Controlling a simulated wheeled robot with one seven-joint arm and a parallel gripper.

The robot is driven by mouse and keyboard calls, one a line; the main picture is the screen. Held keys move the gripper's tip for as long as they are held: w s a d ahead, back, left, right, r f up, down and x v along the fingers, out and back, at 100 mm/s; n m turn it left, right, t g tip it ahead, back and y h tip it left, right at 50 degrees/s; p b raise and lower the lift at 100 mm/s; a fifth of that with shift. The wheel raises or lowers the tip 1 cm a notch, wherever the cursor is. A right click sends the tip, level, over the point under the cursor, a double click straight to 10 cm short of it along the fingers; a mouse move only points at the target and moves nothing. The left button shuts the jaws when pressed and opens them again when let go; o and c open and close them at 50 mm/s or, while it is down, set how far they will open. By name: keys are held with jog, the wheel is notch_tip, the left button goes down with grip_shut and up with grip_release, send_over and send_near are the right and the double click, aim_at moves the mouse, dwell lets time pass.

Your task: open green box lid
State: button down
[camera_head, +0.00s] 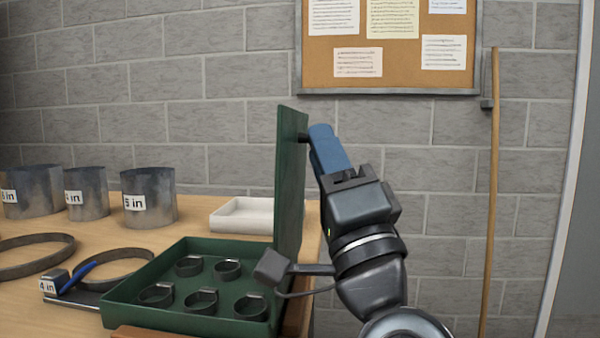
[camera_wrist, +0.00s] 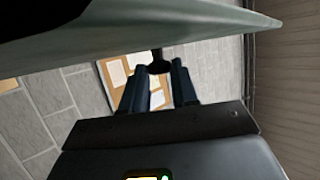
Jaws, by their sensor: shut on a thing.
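The green box (camera_head: 190,318) sits on the table with several dark ring clamps inside. Its green lid (camera_head: 290,185) stands raised, about upright, along the box's right side. A dark knob (camera_head: 302,137) sticks out from the lid's outer face near the top. My gripper (camera_head: 312,138) is at the right of the lid, with its blue fingers shut on the knob. In the wrist view the lid (camera_wrist: 130,32) spans the top, and the dark knob (camera_wrist: 158,64) shows between the fingertips (camera_wrist: 160,72). The grip's contact is partly hidden by the fingers in the head view.
A white tray (camera_head: 245,222) lies behind the box. Several labelled metal cylinders (camera_head: 150,185) stand at the back left. Metal rings (camera_head: 30,268) and a blue marker (camera_head: 75,278) lie left of the box. A wooden pole (camera_head: 493,200) leans on the wall at right.

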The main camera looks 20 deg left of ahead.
jog(key=shift+w+d+f+m+t+h+b, duration=0.15)
jog(key=shift+d+m+t+h, duration=0.15)
jog(key=shift+m+t, duration=0.15)
jog(key=shift+w+d+f+m+t+h+b, duration=0.15)
jog(key=shift+d+m+t+h, duration=0.1)
jog(key=shift+m+t, duration=0.15)
jog(key=shift+s+r, duration=0.1)
jog(key=c, duration=0.9)
grip_release()
jog(key=b+v, duration=0.2)
jog(key=v, duration=0.5)
jog(key=shift+s+d+f, duration=0.2)
jog(key=shift+s+f, duration=0.05)
